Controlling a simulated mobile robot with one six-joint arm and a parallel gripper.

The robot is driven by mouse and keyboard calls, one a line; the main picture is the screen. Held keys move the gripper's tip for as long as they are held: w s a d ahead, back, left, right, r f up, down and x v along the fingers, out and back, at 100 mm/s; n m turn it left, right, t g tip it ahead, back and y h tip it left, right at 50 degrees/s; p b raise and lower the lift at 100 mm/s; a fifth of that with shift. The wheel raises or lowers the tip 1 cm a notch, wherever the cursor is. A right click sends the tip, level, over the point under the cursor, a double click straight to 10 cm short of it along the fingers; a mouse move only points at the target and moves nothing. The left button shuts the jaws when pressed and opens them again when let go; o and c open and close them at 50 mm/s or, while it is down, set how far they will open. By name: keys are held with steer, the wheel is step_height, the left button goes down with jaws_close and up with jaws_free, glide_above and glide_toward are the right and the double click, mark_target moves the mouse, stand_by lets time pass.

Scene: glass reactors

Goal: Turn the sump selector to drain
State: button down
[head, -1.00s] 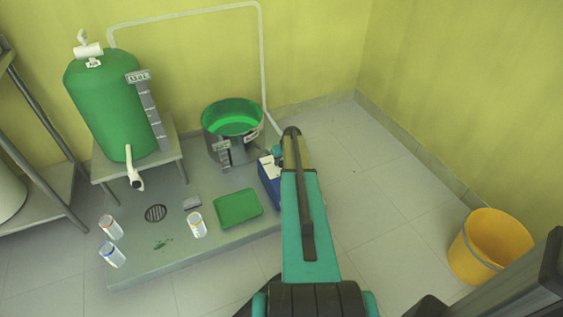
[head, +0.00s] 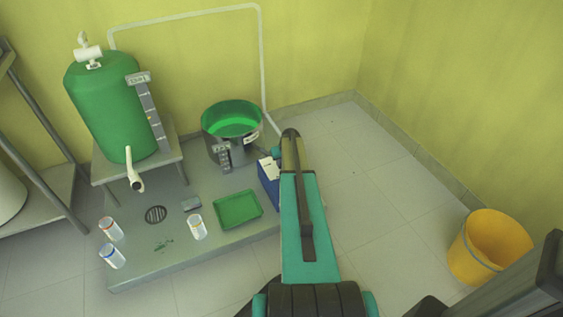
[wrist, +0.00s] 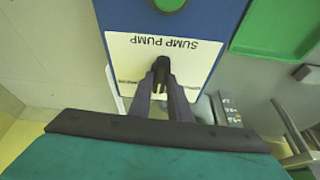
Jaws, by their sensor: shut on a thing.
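The sump pump box (head: 268,178) is blue with a white top label, right of the green sump vessel (head: 230,122) in the head view. In the wrist view its label (wrist: 185,57) reads "SUMP PUMP" upside down. A small black selector knob (wrist: 161,68) sits on this label. My gripper (wrist: 163,80) is shut on the selector knob, its two dark fingers at either side. Small print on the label beside the knob is too small to read, so its setting cannot be told. In the head view my arm hides the knob.
A green tray (head: 238,209) and a white jar (head: 197,227) stand left of the box. Two more jars (head: 111,243) stand near a floor drain (head: 156,214). A green tank (head: 106,105) stands behind.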

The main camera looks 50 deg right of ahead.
steer(key=shift+a, duration=0.15)
steer(key=shift+w+a+m+g+h+p, duration=0.1)
steer(key=shift+m+g+h+p, duration=0.15)
steer(key=shift+m+p, duration=0.5)
steer(key=shift+w+a+m+g+h+p, duration=0.15)
steer(key=shift+m+h+p, duration=0.15)
steer(key=shift+m, duration=0.75)
steer(key=shift+w+m+g+h+p, duration=0.1)
steer(key=shift+m+g+h+p, duration=0.2)
steer(key=shift+m, duration=0.8)
steer(key=shift+m+g+h+p, duration=0.15)
steer(key=shift+m+g, duration=0.25)
steer(key=shift+m, duration=0.7)
steer(key=c, duration=1.6)
jaws_free()
steer(key=shift+c, duration=0.2)
steer(key=shift+d, duration=0.1)
